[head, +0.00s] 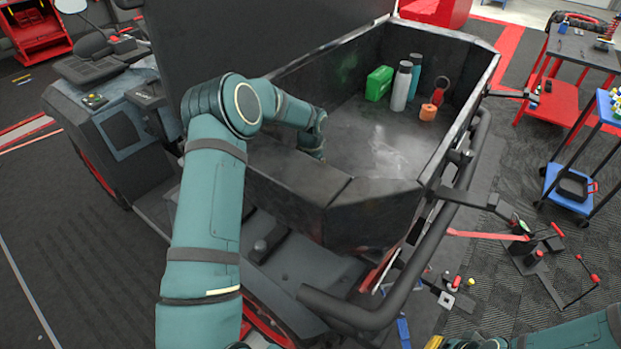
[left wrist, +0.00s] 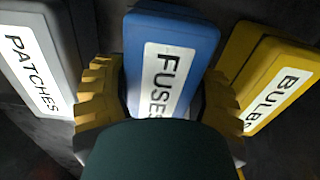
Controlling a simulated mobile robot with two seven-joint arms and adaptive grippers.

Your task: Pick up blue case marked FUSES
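The blue case with a white FUSES label (left wrist: 165,60) is in the left wrist view, in the upper middle. My left gripper (left wrist: 162,105) has one yellow finger on each side of it, close to its sides; firm contact does not show. In the head view my left arm reaches over the near wall of the dark cargo bed (head: 350,192), and the wall hides the fingers and the blue case. Part of my right gripper (head: 452,341) shows at the bottom right edge of the head view, mostly cut off.
A grey PATCHES case (left wrist: 35,60) lies left of the blue case and a yellow BULBS case (left wrist: 270,75) lies right. Farther in the bed are a green box (head: 379,83), bottles (head: 402,86) and an orange roll (head: 428,112). The bed's middle floor is clear.

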